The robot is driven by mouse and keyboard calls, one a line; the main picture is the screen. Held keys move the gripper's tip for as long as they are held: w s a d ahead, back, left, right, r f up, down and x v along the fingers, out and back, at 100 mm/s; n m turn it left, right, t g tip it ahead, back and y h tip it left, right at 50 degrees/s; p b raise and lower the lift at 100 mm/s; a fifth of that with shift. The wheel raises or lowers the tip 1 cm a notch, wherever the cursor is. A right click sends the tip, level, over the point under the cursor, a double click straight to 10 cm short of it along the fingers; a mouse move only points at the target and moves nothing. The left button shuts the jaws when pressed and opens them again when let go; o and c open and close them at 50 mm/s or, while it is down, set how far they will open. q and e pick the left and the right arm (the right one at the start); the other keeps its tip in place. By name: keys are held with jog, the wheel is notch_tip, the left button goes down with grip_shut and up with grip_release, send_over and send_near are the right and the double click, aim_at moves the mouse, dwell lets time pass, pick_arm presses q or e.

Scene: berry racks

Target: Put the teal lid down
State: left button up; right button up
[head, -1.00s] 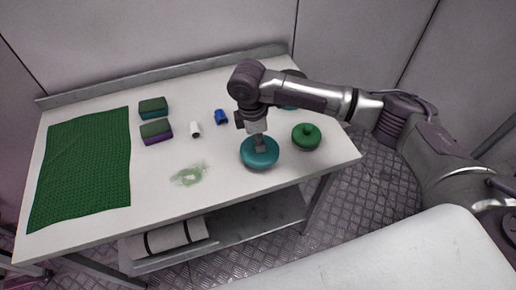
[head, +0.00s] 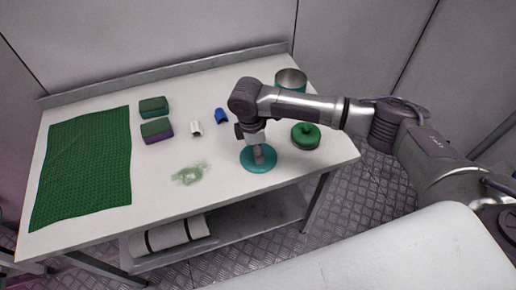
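The teal lid (head: 246,164) is a flat round disc near the front right of the white table. It lies level, on or just above the tabletop; I cannot tell if there is a small gap. My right gripper (head: 259,156) points down at the lid's middle, its fingers closed around the centre, where they hide the knob. My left gripper is out of view.
A green round lid with a knob (head: 306,135) is close on the right, and an open teal pot (head: 291,80) stands behind my arm. A green mat (head: 85,165), sponges (head: 156,130), a white piece (head: 196,128), a blue piece (head: 221,116) and a green smear (head: 190,173) lie left.

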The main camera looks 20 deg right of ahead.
aim_at(253, 156)
jog(key=shift+r, duration=0.1)
notch_tip(253, 156, up, 12)
jog(key=a+b, duration=0.1)
jog(key=shift+w+a, duration=0.15)
jog(key=shift+a, duration=0.1)
dwell(0.5)
